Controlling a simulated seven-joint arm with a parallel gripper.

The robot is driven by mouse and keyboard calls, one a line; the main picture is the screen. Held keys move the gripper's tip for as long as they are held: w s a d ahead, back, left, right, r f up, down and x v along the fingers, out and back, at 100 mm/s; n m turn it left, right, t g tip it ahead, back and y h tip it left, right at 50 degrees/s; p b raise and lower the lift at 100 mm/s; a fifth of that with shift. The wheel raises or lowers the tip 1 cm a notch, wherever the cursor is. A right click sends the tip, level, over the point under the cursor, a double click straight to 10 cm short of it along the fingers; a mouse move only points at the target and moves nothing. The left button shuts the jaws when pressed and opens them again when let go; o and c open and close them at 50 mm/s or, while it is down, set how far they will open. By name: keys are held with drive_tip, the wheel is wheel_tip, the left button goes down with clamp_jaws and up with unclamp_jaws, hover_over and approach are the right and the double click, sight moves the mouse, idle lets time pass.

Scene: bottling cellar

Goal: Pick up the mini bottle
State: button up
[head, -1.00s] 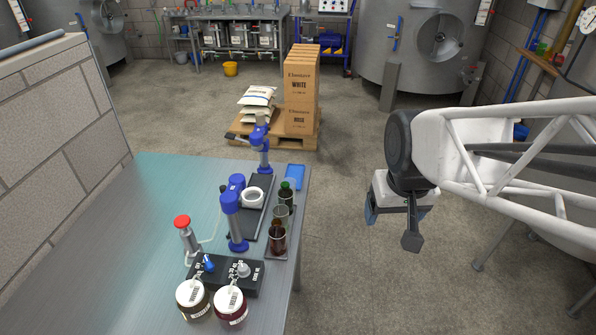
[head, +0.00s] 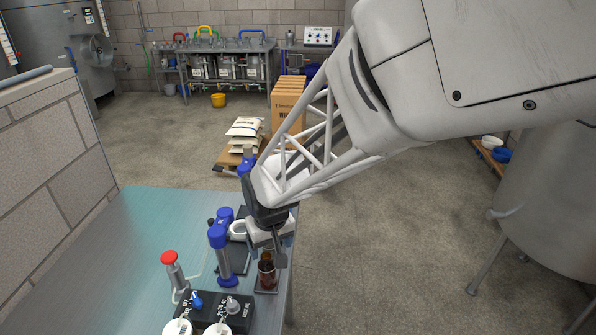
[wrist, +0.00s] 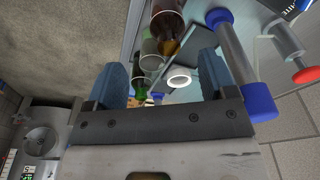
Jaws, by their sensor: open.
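I cannot tell which bottle is the mini bottle. My gripper (head: 273,243) is above and just behind the brown bottle, apart from it. In the wrist view my gripper (wrist: 161,76) is open, with nothing held between its blue pads.
A block wall (head: 45,170) borders the table's left. The left tabletop (head: 95,260) is clear.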

sight(266, 263)
drive_tip(key=shift+a+f, duration=0.15)
drive_tip(key=shift+a, duration=0.1)
drive_tip(key=shift+w+a+f, duration=0.1)
drive_tip(key=shift+w+f, duration=0.05)
drive_tip(key=shift+f, duration=1.1)
drive_tip(key=shift+w+a+f, duration=0.1)
drive_tip(key=shift+a+f, duration=0.1)
drive_tip(key=shift+f, duration=1.1)
drive_tip(key=shift+w+a+f, duration=0.1)
drive_tip(key=shift+a+f, duration=0.1)
drive_tip(key=shift+f, duration=1.1)
